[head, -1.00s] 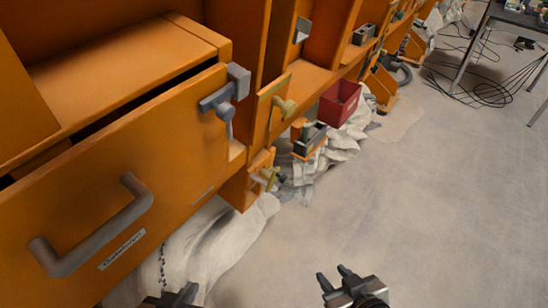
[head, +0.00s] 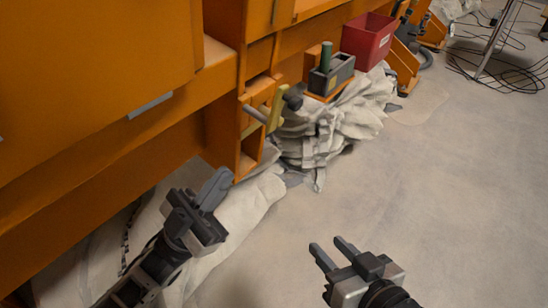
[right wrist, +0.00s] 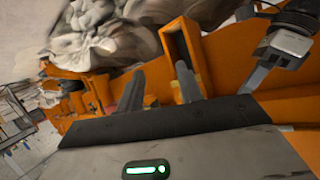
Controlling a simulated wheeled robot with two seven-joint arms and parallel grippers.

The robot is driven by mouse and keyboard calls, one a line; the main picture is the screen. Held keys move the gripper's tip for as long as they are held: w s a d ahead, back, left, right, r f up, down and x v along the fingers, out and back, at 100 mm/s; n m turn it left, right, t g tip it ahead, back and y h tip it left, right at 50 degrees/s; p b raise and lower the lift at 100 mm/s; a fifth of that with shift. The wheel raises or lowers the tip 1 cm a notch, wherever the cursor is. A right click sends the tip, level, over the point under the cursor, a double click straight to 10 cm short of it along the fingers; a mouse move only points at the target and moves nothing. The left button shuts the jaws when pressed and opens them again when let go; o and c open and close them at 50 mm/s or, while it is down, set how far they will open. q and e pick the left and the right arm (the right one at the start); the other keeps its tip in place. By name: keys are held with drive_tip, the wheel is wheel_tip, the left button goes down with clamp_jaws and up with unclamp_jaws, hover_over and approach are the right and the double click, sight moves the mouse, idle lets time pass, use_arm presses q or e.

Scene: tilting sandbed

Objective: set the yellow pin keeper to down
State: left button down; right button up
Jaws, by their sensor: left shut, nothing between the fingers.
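The yellow pin keeper (head: 276,108) is a small olive-yellow piece low on the orange frame in the head view. It stands nearly upright, leaning slightly right, between a grey pin (head: 254,113) and a dark knob (head: 293,96). My left gripper (head: 214,188) is shut and empty, in front of and below left of the keeper, apart from it in the picture. My right gripper (head: 334,250) is open and empty over the floor, to the lower right. Its two spread fingers also show in the right wrist view (right wrist: 160,84). I cannot pick out the keeper surely there.
A grey caddy (head: 331,75) with a green cylinder and a red bin (head: 367,42) are on the right along the orange frame. Crumpled pale cloth (head: 330,128) lies below them. The grey floor (head: 430,200) is clear on the right. Cables lie farther back.

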sight(274, 123)
use_arm(q)
drive_tip(key=shift+m+g+h, duration=0.5)
drive_tip(key=shift+h, duration=0.1)
drive_tip(key=x, duration=0.4)
drive_tip(key=f+x, duration=0.1)
drive_tip(key=x, duration=0.2)
drive_tip(key=w+d+x, duration=0.1)
drive_tip(key=x, duration=0.3)
drive_tip(key=shift+w+d+r+b, duration=0.1)
drive_tip(key=shift+w+d+b, duration=0.1)
drive_tip(key=shift+b, duration=0.1)
drive_tip(key=shift+w+d, duration=0.4)
use_arm(e)
drive_tip(key=shift+a+r, duration=0.2)
use_arm(q)
drive_tip(key=shift+r, duration=0.1)
use_arm(e)
drive_tip(key=shift+r, duration=0.1)
